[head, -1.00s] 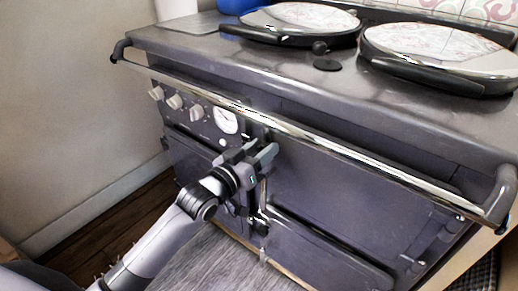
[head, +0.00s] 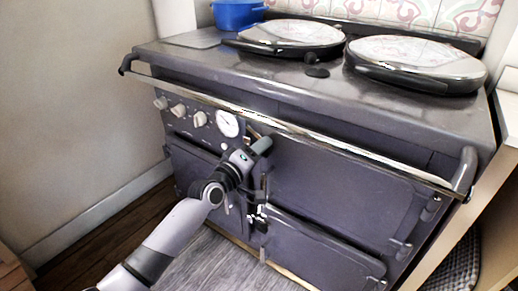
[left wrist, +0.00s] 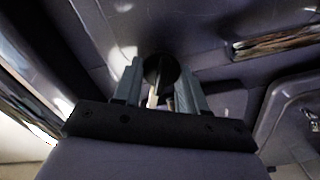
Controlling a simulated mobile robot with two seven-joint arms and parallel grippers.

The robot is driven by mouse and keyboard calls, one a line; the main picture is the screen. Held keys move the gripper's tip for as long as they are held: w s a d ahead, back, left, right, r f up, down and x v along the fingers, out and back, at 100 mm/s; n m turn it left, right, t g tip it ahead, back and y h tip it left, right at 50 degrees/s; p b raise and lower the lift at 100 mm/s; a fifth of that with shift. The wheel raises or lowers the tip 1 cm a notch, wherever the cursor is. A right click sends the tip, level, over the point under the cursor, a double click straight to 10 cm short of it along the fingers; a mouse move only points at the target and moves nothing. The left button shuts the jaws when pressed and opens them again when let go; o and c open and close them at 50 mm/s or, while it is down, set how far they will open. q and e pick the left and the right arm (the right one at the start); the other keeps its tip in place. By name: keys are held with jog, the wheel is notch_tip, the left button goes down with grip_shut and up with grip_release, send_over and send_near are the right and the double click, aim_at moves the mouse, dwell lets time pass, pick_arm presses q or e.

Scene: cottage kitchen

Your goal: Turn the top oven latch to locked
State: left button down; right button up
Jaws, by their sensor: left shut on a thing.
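The dark range cooker fills the head view, with the top oven door (head: 335,190) right of my left gripper. My left gripper (head: 262,148) is at the left edge of that door, below the front rail. In the left wrist view the two fingers of my left gripper (left wrist: 160,90) stand on either side of the top oven latch (left wrist: 161,70), which shows as a dark round end with a pale stem, and they are shut on it. In the head view the gripper hides the latch, so its angle cannot be told. My right gripper is not in view.
A shiny rail (head: 300,133) runs across the cooker front above the gripper. Knobs (head: 178,110) and a round gauge (head: 228,123) are to the left. A lower oven door (head: 320,250) is below. Two round hob lids (head: 415,62) and a blue pot (head: 238,14) are on top.

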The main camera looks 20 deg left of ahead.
pick_arm(q)
jog(key=n, duration=0.5)
jog(key=shift+f, duration=0.15)
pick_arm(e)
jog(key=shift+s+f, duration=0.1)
pick_arm(q)
jog(key=shift+n, duration=0.3)
jog(key=c, duration=0.6)
grip_release()
jog(key=shift+p+v, duration=1.05)
jog(key=shift+v, duration=2.55)
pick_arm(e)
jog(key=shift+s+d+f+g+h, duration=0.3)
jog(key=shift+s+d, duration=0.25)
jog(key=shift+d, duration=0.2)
